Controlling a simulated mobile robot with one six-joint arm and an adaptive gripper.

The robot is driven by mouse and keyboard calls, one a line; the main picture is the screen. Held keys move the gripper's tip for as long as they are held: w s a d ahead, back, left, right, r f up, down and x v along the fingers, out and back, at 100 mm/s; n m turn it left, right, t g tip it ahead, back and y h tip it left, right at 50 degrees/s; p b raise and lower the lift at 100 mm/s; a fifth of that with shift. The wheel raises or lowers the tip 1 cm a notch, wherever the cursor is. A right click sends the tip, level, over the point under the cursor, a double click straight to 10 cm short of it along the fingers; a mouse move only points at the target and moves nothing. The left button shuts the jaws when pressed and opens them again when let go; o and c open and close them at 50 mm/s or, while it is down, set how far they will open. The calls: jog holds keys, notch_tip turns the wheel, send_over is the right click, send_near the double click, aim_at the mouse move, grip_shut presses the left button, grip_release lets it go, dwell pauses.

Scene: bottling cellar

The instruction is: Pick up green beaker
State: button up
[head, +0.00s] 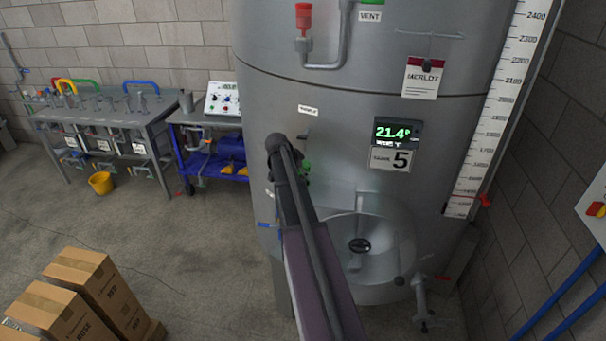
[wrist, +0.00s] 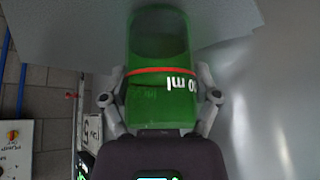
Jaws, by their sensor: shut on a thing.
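The green beaker (wrist: 158,108) stands in the middle of the wrist view. It is see-through green, with a red band and white "ml" lettering that appears upside down. My gripper (wrist: 161,88) is shut on it, with one finger against each side. In the head view my arm reaches up in front of the steel tank, and my gripper is mostly hidden there by my arm. A small green patch (head: 305,168) shows just right of the arm's end; it is too small to tell whether it is the beaker.
A large steel tank (head: 340,110) with a 21.4° display (head: 397,132) and a round hatch (head: 362,246) is close to my arm. Cardboard boxes (head: 95,290) are at front left. The floor between is clear.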

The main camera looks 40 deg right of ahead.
jog(key=w+a, duration=0.1)
jog(key=a, duration=1.6)
jog(key=shift+w+a, duration=0.15)
jog(key=shift+a, duration=0.05)
